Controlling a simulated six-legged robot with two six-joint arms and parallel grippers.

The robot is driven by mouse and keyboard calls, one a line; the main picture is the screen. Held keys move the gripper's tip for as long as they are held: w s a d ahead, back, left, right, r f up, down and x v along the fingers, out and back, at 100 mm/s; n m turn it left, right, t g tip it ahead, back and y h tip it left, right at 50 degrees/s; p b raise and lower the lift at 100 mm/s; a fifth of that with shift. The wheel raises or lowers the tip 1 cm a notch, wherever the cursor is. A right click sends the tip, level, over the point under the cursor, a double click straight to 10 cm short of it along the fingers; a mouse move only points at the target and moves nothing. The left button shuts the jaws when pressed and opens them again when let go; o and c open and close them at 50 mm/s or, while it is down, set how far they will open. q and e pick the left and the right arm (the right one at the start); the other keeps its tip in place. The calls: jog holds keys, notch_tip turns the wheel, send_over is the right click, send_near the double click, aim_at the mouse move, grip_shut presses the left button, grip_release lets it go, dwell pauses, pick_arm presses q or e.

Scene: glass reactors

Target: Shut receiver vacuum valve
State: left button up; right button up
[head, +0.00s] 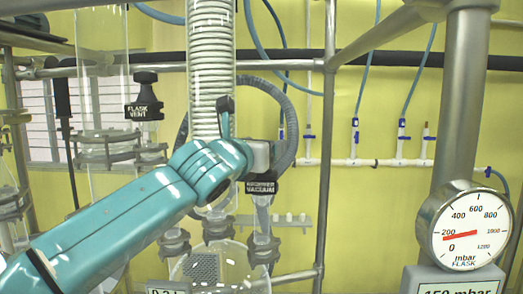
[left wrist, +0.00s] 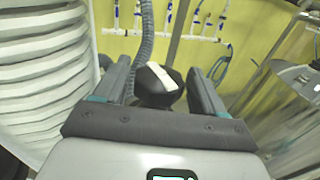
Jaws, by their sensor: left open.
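The receiver vacuum valve carries a black label reading RECEIVER VACUUM (head: 261,187), below my left gripper (head: 262,153) in the head view. The gripper and wrist hide the top of the valve there. In the left wrist view a dark round knob (left wrist: 158,88) with a white stripe across its top lies between the two fingers of my left gripper (left wrist: 152,76). The fingers are open, with a gap on each side of the knob. I cannot tell how deep the knob sits between them. My right gripper is not in view.
A white coiled glass column (head: 211,60) stands close beside my left gripper. A grey corrugated hose (head: 290,115) curves behind it. The flask vent valve (head: 144,108) is at left.

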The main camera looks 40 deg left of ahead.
pick_arm(q)
jog(key=n+y+b, duration=0.1)
jog(key=f+n+g+y+b, duration=0.1)
jog(key=b, duration=0.1)
jog(key=shift+w+d+y, duration=0.2)
jog(key=shift+y, duration=0.2)
jog(key=shift+w+r+n+g+y, duration=0.1)
jog(key=shift+r+n+g+y, duration=0.15)
jog(key=shift+n+g+y, duration=0.45)
jog(key=shift+r+n+g+y, duration=0.2)
jog(key=shift+n+g+y, duration=0.45)
jog(key=shift+y, duration=0.25)
jog(key=n+g+y+p, duration=0.2)
jog(key=g, duration=0.1)
jog(key=shift+s+r+n+y, duration=0.2)
jog(key=shift+r+n+y, duration=0.05)
jog(key=shift+r+y, duration=0.15)
jog(key=shift+a+f+n+g+p, duration=0.1)
jog(key=shift+f+n+g+p, duration=0.1)
jog(key=shift+n+g+p, duration=0.25)
jog(key=shift+s+a+f+g+y, duration=0.1)
jog(key=shift+a+f+g+y, duration=0.1)
jog(key=shift+g+y, duration=0.15)
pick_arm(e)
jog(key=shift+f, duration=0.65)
